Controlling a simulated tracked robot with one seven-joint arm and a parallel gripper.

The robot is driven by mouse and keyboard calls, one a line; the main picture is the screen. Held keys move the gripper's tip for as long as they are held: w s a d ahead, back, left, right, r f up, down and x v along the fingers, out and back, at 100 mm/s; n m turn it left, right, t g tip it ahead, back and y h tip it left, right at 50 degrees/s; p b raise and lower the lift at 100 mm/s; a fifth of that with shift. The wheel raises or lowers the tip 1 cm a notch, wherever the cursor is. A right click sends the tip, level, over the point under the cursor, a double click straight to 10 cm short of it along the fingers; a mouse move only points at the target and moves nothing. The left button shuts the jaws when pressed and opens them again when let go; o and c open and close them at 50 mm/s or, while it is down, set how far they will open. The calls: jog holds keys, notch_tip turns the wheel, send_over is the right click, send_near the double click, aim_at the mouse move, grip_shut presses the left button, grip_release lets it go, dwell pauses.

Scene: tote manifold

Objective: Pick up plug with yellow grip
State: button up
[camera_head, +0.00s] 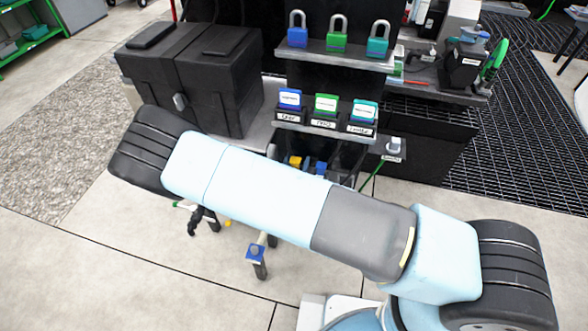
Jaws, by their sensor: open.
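A small yellow piece (295,161), which may be the plug's yellow grip, shows just above my arm, under the shelf of labelled blocks. A blue piece (320,168) is beside it on the right. My arm crosses in front and hides what lies below both. Another small yellow bit (227,222) shows under my arm, too small to identify. I cannot make out my gripper; my arm's far part is hidden behind its nearer link.
A stand holds three padlocks (337,43) above three labelled blocks (325,106). Black cases (215,75) stand at left. Below my arm are a dark fitting (195,222) and a blue-collared post (257,255). A green cable (370,180) hangs at right. Floor is clear at lower left.

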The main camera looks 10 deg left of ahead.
jog(key=shift+c, duration=0.3)
grip_shut()
jog(key=shift+r, duration=0.1)
jog(key=shift+r, duration=0.55)
jog(key=s+r, duration=1.1)
jog(key=s, duration=0.3)
jog(key=shift+r, duration=0.35)
